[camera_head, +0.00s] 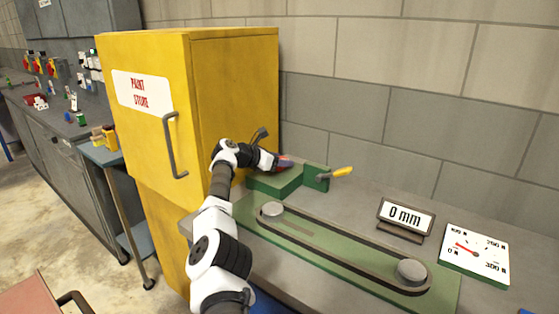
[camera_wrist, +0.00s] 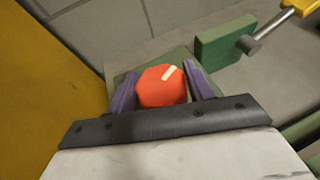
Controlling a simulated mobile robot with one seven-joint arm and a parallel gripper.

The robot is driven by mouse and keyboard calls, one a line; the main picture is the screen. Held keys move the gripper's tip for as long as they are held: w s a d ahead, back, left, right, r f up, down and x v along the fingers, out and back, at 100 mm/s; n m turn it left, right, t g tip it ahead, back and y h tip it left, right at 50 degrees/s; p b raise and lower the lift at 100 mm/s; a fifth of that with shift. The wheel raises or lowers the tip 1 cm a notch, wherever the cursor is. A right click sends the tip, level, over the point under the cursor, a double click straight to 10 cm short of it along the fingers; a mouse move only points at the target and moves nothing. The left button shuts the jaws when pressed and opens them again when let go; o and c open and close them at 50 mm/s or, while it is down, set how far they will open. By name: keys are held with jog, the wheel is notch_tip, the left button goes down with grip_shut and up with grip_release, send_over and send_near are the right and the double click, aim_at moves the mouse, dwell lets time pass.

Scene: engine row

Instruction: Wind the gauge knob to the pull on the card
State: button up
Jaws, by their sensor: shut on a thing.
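The gauge knob (camera_wrist: 161,87) is red with a white mark and sits on a green block (camera_head: 275,182) beside the yellow cabinet. My gripper (camera_wrist: 163,90) is around the knob, with one purple finger on each side, and is shut on it. The knob's white mark points up and slightly right in the wrist view. In the head view my gripper (camera_head: 284,163) mostly hides the knob. The dial card (camera_head: 474,256) at the right is white, with a red needle and marks in N around its edge. Its needle points to the upper left.
A belt loop (camera_head: 340,258) runs around two pulleys on a green plate. A display (camera_head: 405,217) reads 0 mm. A yellow-handled lever (camera_head: 341,172) stands right of the block. The yellow cabinet (camera_head: 150,60), marked PAINT STORE, stands close on the left.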

jog(key=o, duration=1)
jog(key=shift+b+v, duration=0.45)
jog(key=shift+v, duration=0.45)
jog(key=b+v, duration=0.3)
jog(key=v, duration=0.9)
